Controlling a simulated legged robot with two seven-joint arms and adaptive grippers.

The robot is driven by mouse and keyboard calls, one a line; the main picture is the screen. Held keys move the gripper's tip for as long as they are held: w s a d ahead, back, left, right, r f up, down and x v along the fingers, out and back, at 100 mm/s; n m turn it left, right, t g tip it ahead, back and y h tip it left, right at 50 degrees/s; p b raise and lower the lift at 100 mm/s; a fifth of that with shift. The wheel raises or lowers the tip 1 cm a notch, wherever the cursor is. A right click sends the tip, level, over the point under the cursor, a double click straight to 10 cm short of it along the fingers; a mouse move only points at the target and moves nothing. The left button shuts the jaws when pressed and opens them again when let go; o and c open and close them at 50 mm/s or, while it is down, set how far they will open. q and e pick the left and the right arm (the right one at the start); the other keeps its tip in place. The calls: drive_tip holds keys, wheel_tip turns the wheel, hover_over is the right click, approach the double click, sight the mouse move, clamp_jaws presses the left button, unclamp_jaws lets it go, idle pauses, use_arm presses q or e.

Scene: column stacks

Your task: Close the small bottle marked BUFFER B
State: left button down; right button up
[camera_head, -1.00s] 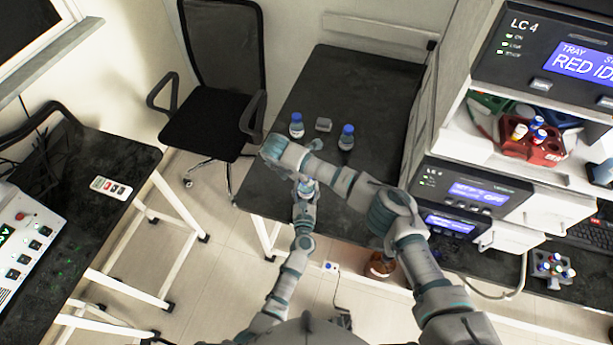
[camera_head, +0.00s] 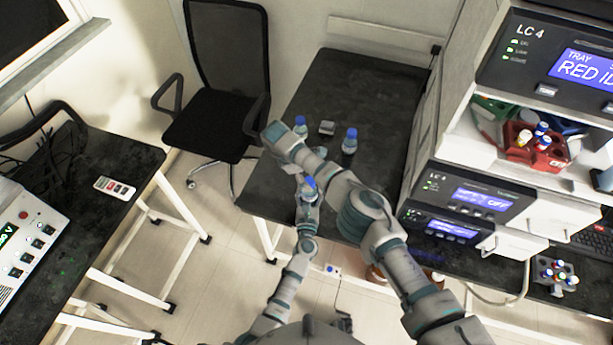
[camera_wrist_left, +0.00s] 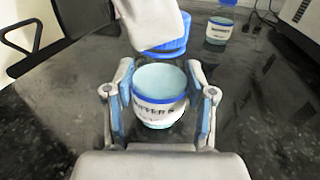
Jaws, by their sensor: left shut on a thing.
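My left gripper (camera_wrist_left: 160,112) is shut around a small bottle marked BUFFER B (camera_wrist_left: 160,114), which stands between its fingers. The bottle's pale teal mouth shows with no cap on it in the left wrist view. A ridged blue cap (camera_wrist_left: 168,49) is just beyond and above the mouth, partly covered by a pale part of my right arm or hand. In the head view the left gripper (camera_head: 308,193) is over the near part of the dark table, with a blue patch at the bottle. My right arm reaches across beyond it. Its fingertips are hidden, so their hold cannot be told.
Instruments (camera_head: 467,200) border the table on the right, a chair (camera_head: 215,125) on the left. The table's back is clear.

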drive_tip(key=shift+s+r, duration=0.1)
drive_tip(key=shift+r, duration=2.1)
